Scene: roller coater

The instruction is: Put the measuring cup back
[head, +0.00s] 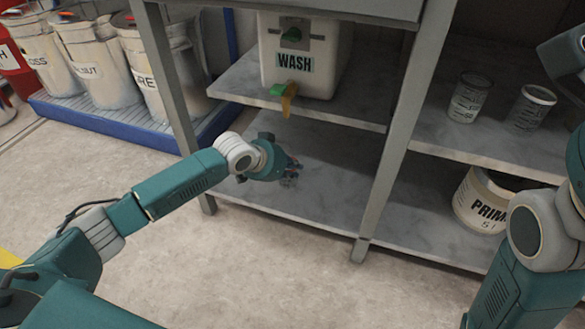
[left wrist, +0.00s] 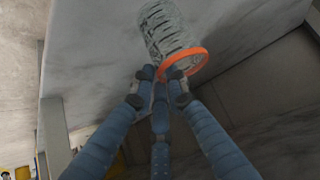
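A clear measuring cup (left wrist: 160,28) with dark markings and an orange rim (left wrist: 187,63) shows at the top of the left wrist view. My left gripper (left wrist: 160,80) has its fingertips close together at the cup's rim side and looks shut on it. In the head view my left gripper (head: 292,166) is over the lower shelf of the left bay. The cup is hardly visible there, as a faint patch near the fingertips. I cannot tell whether it touches the shelf. My right arm stands at the right edge, and its gripper is out of view.
A white WASH container (head: 305,60) with a green tap stands on the shelf above. Two clear marked cups (head: 468,98) (head: 531,106) stand on the right shelf, above a PRIME bucket (head: 482,204). A metal post (head: 392,150) divides the bays. Several buckets (head: 95,62) stand at the left.

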